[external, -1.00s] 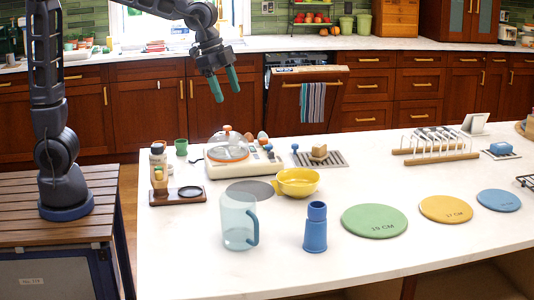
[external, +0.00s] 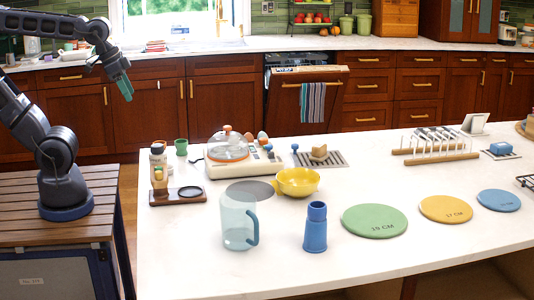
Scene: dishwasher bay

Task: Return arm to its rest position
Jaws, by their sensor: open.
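My gripper (external: 123,88) is at the upper left, pointing down, with teal fingertips. It is high in front of the dark red cabinets, clear of the island, and nothing shows between its fingers. In this side-on view the two fingers nearly overlap.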

